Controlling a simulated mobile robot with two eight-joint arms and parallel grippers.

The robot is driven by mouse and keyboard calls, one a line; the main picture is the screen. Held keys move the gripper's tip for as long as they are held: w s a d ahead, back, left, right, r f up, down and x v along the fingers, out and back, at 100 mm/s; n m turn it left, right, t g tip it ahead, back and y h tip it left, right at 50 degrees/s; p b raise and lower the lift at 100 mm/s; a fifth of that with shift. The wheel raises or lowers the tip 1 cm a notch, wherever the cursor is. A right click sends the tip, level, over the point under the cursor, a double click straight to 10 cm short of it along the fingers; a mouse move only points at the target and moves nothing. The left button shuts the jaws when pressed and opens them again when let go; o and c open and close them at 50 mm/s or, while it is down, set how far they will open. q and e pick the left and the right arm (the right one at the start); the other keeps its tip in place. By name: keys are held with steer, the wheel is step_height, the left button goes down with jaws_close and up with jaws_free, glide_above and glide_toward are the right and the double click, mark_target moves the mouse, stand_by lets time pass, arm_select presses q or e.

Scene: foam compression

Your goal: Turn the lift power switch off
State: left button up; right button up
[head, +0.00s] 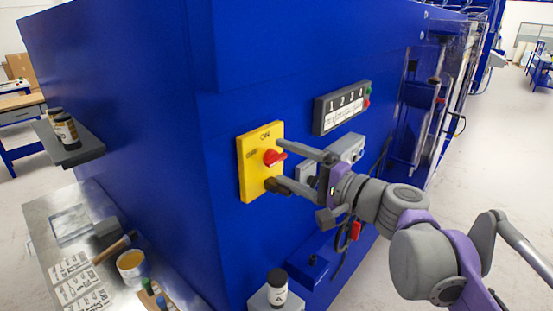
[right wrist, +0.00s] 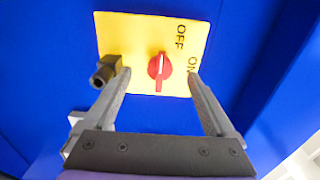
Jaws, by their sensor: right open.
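The lift power switch is a red rotary knob (head: 274,157) on a yellow plate (head: 249,183) marked ON at the top and OFF at the left, on the blue machine wall. In the right wrist view the knob (right wrist: 160,67) has a white line running up and down the picture, its upper end on the OFF side rather than toward ON. My right gripper (head: 276,165) is open at the plate, one finger on each side of the knob. In the right wrist view gaps show between the knob and both fingers (right wrist: 158,75). My left gripper is out of view.
A grey panel numbered 1 to 4 (head: 342,106) and a grey box (head: 348,150) sit right of the switch. A metal bench (head: 45,232) with labels, a hammer and a tub stands lower left. A capped bottle (head: 277,288) stands below the switch.

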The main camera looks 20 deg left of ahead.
stand_by(0.5)
steer(key=v, duration=0.7)
stand_by(0.4)
stand_by(0.3)
steer(key=s+d+f+n+h, duration=0.1)
steer(key=s+d+f+h, duration=0.25)
steer(key=f, duration=0.35)
steer(key=s+d+f+n+h, duration=0.1)
steer(key=s+d+f+h, duration=0.15)
steer(key=d+f, duration=0.4)
steer(key=s+d+f+h, duration=0.2)
steer(key=f+h, duration=0.1)
steer(key=f, duration=0.6)
steer(key=s+d+f+n+h, duration=0.1)
steer(key=s+d+f+h, duration=0.2)
steer(key=d+f, duration=0.3)
steer(key=s+d+f+n+h, duration=0.1)
steer(key=s+d+f+h, duration=0.3)
steer(key=d+f, duration=0.3)
steer(key=d+h, duration=0.1)
steer(key=d, duration=0.1)
steer(key=shift+d, duration=0.35)
steer(key=shift+s, duration=0.1)
steer(key=shift+c, duration=0.2)
